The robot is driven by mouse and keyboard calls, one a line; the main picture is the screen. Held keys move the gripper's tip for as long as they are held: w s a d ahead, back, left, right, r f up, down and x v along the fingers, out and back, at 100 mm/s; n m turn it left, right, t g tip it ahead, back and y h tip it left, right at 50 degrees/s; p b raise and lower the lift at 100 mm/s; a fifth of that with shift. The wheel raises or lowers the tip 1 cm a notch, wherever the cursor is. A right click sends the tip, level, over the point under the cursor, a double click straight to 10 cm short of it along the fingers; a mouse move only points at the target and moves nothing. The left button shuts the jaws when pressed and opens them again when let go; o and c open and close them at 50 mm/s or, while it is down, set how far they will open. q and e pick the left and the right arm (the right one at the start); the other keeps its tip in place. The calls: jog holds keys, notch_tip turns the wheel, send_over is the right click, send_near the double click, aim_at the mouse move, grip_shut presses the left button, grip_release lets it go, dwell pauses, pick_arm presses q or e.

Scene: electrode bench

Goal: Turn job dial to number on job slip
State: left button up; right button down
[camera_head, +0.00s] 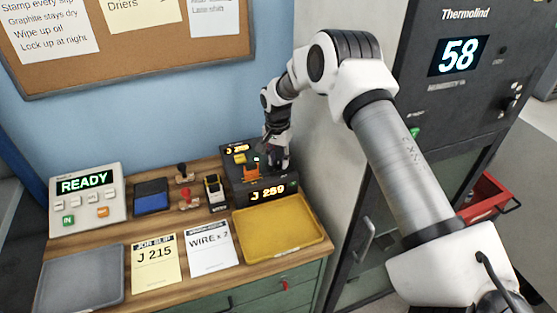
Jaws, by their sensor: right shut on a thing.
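The job slip (155,259) is a yellow sheet on the bench and reads "J 215". The dark device (233,176) at the back right of the bench has a lit amber display (268,195), which seems to read "J 269"; its middle digit is hard to tell. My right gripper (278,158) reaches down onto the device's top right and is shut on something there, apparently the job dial. The dial itself is hidden behind the gripper. My left gripper is not in view.
A yellow tray (318,237) lies in front of the device. A tall dark cabinet (450,110) stands right.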

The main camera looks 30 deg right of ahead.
jog(key=n, duration=0.4)
jog(key=n+b, duration=0.1)
jog(key=n, duration=0.1)
jog(key=shift+s+f, duration=0.2)
jog(key=shift+f, duration=0.1)
jog(key=n, duration=0.6)
jog(key=shift+n+b, duration=0.35)
jog(key=shift+n, duration=0.05)
jog(key=n, duration=0.6)
jog(key=shift+s+b, duration=0.1)
jog(key=shift+b, duration=0.25)
jog(key=n, duration=0.6)
jog(key=shift+d+b, duration=0.1)
jog(key=shift+b, duration=0.2)
jog(key=shift+n, duration=0.3)
jog(key=c, duration=0.8)
grip_release()
jog(key=shift+w, duration=0.2)
jog(key=shift+r, duration=0.15)
